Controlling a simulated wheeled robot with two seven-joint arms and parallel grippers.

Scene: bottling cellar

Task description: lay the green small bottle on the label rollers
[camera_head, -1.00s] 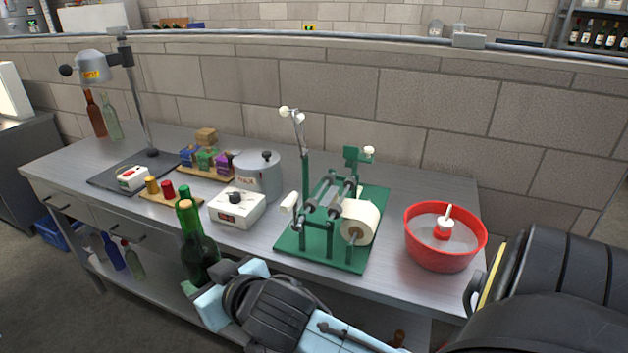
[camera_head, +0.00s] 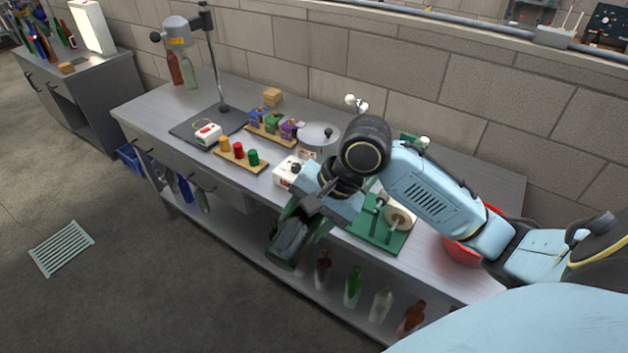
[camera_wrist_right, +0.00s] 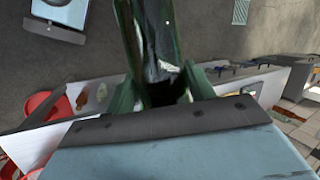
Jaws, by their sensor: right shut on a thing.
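My right gripper (camera_head: 308,208) is shut on the green bottle (camera_head: 287,247), which hangs tilted in front of the table's front edge. In the right wrist view the bottle (camera_wrist_right: 157,40) runs up and away from between the green finger pads of the gripper (camera_wrist_right: 160,92). The label roller stand shows only in part: its green base (camera_head: 392,238) and white label roll (camera_head: 398,218) are right of my gripper. My right arm hides the rollers themselves. My left gripper is in neither view.
The grey table (camera_head: 465,188) carries a red bowl (camera_head: 462,250), mostly behind my arm, a white box with a knob (camera_head: 284,176), a pot (camera_head: 318,134) and a board with coloured caps (camera_head: 258,166). Several bottles, one green (camera_head: 353,287), stand on the shelf below. The floor in front is clear.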

